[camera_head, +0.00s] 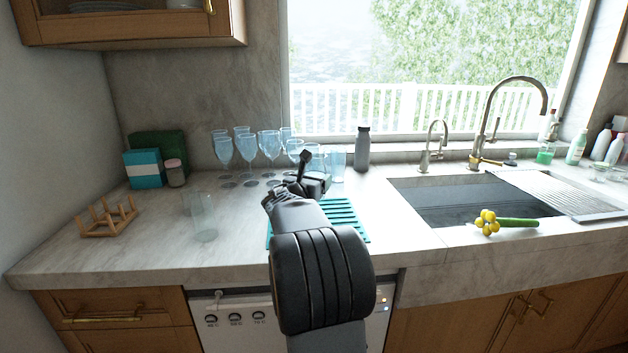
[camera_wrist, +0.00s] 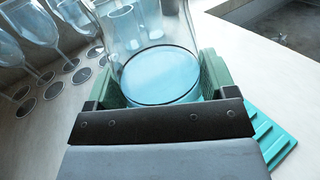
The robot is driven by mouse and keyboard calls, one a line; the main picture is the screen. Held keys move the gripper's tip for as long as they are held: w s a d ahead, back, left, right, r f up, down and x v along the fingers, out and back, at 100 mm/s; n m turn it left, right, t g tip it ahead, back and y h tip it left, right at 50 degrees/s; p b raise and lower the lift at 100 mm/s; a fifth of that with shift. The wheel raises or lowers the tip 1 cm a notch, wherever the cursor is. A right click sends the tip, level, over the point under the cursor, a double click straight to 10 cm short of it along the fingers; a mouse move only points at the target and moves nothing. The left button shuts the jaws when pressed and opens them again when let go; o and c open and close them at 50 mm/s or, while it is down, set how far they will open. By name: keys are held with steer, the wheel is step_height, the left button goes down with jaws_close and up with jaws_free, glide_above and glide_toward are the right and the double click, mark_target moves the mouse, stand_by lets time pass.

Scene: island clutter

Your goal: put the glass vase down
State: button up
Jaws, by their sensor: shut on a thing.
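The clear glass vase (camera_wrist: 162,72) sits between the green-padded fingers of my gripper (camera_wrist: 160,80) in the wrist view. The gripper is shut on it, and its round base ring shows. In the head view my gripper (camera_head: 308,183) is over the back of the counter, above or just behind a teal ribbed mat (camera_head: 345,213). My arm hides much of the vase there. I cannot tell whether its base touches anything. The mat also shows in the wrist view (camera_wrist: 268,135), at the lower right.
Several stemmed glasses (camera_head: 223,150) stand behind and left of my gripper, with tumblers (camera_head: 337,160) close by. A clear glass (camera_head: 204,218) stands front left. A grey bottle (camera_head: 362,150) is at the back. The sink (camera_head: 450,200) lies right. Bare counter (camera_head: 155,240) is at left.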

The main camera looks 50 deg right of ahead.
steer(key=shift+f+b, duration=2.45)
steer(key=shift+f, duration=0.25)
steer(key=shift+b, duration=0.35)
steer(key=shift+f+b, duration=0.65)
steer(key=shift+f, duration=0.1)
stand_by(0.4)
steer(key=o, duration=1.4)
steer(key=shift+s, duration=0.1)
steer(key=shift+f, duration=0.15)
steer(key=shift+a, duration=0.1)
steer(key=v, duration=1.3)
steer(key=shift+s+a+r+p, duration=0.2)
steer(key=shift+a+p, duration=0.1)
steer(key=shift+p, duration=0.1)
